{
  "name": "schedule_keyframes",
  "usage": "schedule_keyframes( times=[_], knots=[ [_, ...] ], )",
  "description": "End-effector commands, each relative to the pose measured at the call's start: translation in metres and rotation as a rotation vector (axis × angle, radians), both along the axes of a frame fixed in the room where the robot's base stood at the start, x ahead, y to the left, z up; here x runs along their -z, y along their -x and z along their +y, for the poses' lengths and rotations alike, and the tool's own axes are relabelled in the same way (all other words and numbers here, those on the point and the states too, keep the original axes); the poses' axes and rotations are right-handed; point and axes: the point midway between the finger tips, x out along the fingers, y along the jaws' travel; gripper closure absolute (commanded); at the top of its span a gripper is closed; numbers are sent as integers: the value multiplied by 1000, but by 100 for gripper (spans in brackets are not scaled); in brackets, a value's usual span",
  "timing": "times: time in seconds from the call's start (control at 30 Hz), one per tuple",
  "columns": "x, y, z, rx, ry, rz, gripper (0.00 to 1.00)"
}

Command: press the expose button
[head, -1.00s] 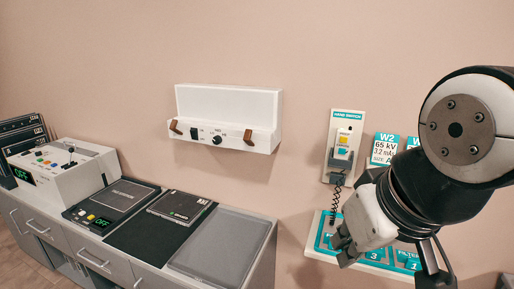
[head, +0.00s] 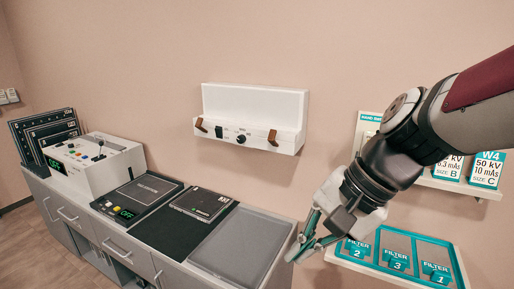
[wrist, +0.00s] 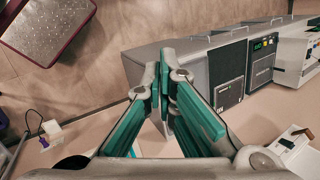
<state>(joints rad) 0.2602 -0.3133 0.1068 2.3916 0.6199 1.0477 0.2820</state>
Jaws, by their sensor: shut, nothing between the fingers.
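The white control console (head: 95,160) stands on the counter at the left in the head view, with several small coloured buttons (head: 75,152), a lever and a lit green display. Button labels are too small to read, so I cannot tell which one is expose. The console is partly in the wrist view (wrist: 298,55) at the right edge. The hand switch panel (head: 368,122) on the wall is mostly hidden behind my arm; a white handset with a dark cord (wrist: 50,130) shows in the wrist view. My gripper (head: 302,248) is shut and empty, in front of the filter shelf's left end, apart from the console.
The counter carries a small unit with a green display (head: 118,210), a dark plate (head: 190,215) and a grey tray (head: 240,248). A white wall box (head: 250,120) with two brown clips hangs above. A filter shelf (head: 455,262) and exposure cards (head: 487,168) are at the right.

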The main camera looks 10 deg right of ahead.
Motion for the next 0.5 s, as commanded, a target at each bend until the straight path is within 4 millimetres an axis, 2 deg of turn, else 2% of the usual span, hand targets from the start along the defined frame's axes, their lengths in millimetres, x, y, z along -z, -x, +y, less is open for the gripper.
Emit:
schedule_keyframes(
  times=[0.27, 0.37, 0.5],
  knots=[
    [4, -64, 19, 362, -405, 260, 100],
    [2, -92, 18, 491, -557, 347, 100],
    [0, -134, 7, 668, -779, 464, 100]
  ],
)
